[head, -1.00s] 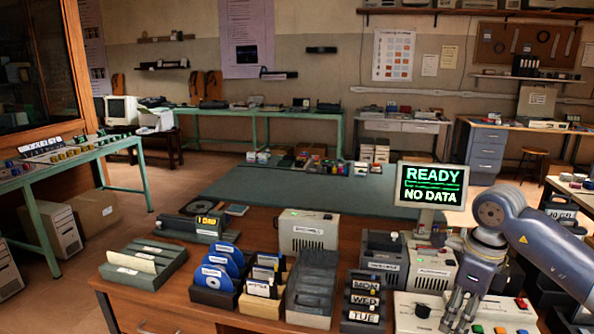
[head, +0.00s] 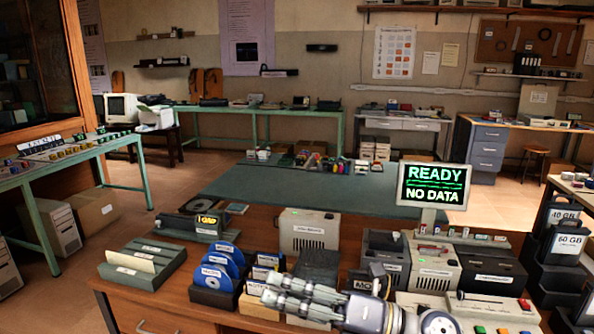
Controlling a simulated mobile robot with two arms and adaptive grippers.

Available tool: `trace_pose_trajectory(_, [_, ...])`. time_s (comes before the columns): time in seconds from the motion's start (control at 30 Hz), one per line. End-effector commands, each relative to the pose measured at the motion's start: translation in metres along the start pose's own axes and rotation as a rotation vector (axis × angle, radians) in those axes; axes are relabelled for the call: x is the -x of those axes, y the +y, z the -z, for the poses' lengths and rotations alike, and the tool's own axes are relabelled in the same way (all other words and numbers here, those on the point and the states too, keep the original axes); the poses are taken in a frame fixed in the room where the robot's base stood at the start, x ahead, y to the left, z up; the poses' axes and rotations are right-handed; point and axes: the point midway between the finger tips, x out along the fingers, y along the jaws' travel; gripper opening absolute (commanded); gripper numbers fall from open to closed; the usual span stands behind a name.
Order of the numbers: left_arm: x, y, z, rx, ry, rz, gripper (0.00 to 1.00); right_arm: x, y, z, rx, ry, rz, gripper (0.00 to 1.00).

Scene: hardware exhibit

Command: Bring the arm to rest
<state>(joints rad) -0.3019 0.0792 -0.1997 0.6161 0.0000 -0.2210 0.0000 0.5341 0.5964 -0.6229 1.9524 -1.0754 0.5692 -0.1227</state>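My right arm reaches in low at the bottom of the head view. Its gripper (head: 268,289) points left, with the two fingers a little apart and nothing visible between them. It is in front of the day-labelled holder and the grey bin (head: 318,264), covering much of both. Whether it touches them cannot be told. My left gripper is out of view.
A wooden desk (head: 120,290) holds a tray (head: 143,263), blue discs (head: 220,265) in a holder, and several boxes. A screen (head: 433,184) reads READY, NO DATA. A control panel (head: 490,315) with coloured buttons lies at the lower right.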

Motion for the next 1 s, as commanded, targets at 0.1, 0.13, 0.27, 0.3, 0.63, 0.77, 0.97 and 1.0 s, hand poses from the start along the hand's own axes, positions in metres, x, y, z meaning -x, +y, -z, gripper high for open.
trace_pose_trajectory(0.1, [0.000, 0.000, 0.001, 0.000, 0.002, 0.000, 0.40, 0.011, 0.010, -0.031, -0.225, -0.294, -0.086, 0.33])
trace_pose_trajectory(0.13, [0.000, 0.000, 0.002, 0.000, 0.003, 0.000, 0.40, 0.017, 0.008, -0.039, -0.285, -0.369, -0.099, 0.33])
trace_pose_trajectory(0.27, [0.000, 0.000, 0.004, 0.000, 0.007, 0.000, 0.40, 0.059, -0.015, -0.066, -0.559, -0.692, -0.121, 0.33])
trace_pose_trajectory(0.3, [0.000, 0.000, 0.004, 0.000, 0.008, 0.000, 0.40, 0.076, -0.028, -0.070, -0.646, -0.791, -0.116, 0.33])
trace_pose_trajectory(0.63, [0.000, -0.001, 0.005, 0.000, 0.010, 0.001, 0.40, 0.225, -0.154, 0.031, -1.385, -1.531, 0.139, 0.33])
trace_pose_trajectory(0.77, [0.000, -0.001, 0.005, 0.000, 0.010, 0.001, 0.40, 0.267, -0.176, 0.113, -1.634, -1.744, 0.314, 0.33])
trace_pose_trajectory(0.97, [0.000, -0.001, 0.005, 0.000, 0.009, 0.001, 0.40, 0.301, -0.173, 0.213, -1.888, -1.936, 0.562, 0.33])
trace_pose_trajectory(1.0, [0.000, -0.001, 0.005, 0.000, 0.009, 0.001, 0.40, 0.305, -0.170, 0.229, -1.928, -1.962, 0.606, 0.33])
